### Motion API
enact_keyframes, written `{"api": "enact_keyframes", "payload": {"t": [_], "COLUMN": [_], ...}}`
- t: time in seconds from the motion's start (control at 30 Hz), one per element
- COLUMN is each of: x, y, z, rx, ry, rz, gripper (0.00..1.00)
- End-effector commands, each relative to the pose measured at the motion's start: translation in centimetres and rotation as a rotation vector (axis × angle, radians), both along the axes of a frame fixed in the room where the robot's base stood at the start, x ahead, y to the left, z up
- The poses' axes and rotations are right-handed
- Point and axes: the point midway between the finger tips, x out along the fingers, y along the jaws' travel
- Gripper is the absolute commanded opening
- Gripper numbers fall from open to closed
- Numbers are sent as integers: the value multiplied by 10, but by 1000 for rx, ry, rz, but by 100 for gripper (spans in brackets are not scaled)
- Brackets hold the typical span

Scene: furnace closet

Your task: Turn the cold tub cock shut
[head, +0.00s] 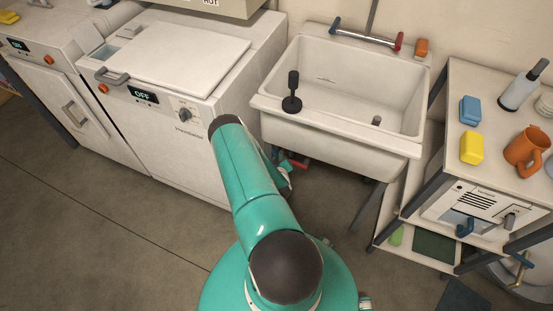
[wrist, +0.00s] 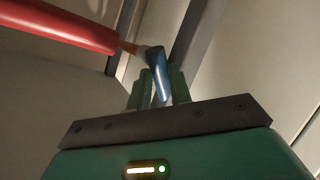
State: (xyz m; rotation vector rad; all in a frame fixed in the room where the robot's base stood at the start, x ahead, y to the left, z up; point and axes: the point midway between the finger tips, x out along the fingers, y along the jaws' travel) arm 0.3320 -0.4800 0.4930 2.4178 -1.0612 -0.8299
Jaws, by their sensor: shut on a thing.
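A blue lever (wrist: 161,76), which looks like the cold tub cock's handle, shows in the wrist view between the two green fingers of my gripper (wrist: 160,90). The gripper is shut on it. The lever joins a small grey and brass fitting (wrist: 148,50) at its top, beside a red pipe end. In the head view my arm reaches under the front left of the white tub (head: 340,135). There my gripper and the lever are mostly hidden behind my arm.
A red pipe (wrist: 60,27) runs close by at the upper left of the wrist view. In the head view a white washer (head: 185,150) stands left of the tub and a shelf unit (head: 480,75) stands right. Open floor (head: 110,240) lies at the left.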

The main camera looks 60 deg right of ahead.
Motion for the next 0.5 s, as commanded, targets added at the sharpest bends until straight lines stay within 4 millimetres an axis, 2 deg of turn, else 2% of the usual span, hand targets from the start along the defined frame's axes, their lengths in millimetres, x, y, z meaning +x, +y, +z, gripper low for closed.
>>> {"api": "enact_keyframes", "payload": {"t": [0.2,0.5], "x": [-3,-6], "y": [-2,-3], "z": [2,1], "rx": [24,52], "ry": [-197,-384], "rz": [2,4], "gripper": [0,0]}}
